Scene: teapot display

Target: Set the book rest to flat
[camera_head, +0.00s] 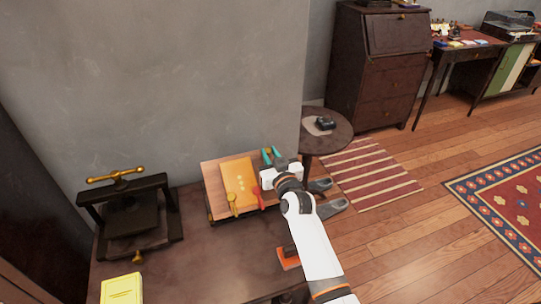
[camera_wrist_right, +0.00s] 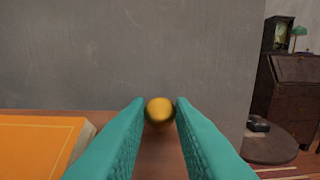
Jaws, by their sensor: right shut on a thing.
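The book rest (camera_head: 212,180) is a wooden board on the dark table, with an orange book (camera_head: 238,180) lying on it. Its slope is hard to judge. A brass-yellow piece (camera_head: 233,201) and a red piece (camera_head: 258,197) sit at the board's front edge. My right gripper (camera_head: 271,155) is at the board's back right corner. In the right wrist view its teal fingers (camera_wrist_right: 160,112) are closed on a round brass knob (camera_wrist_right: 160,109); the orange book (camera_wrist_right: 40,140) is left of them. My left gripper is out of view.
A black press (camera_head: 130,215) with a brass handle stands at the left of the table (camera_head: 200,255). A yellow book (camera_head: 121,289) lies at the front left. An orange object (camera_head: 288,258) is beside my right arm. A round side table (camera_head: 335,138) stands behind at right.

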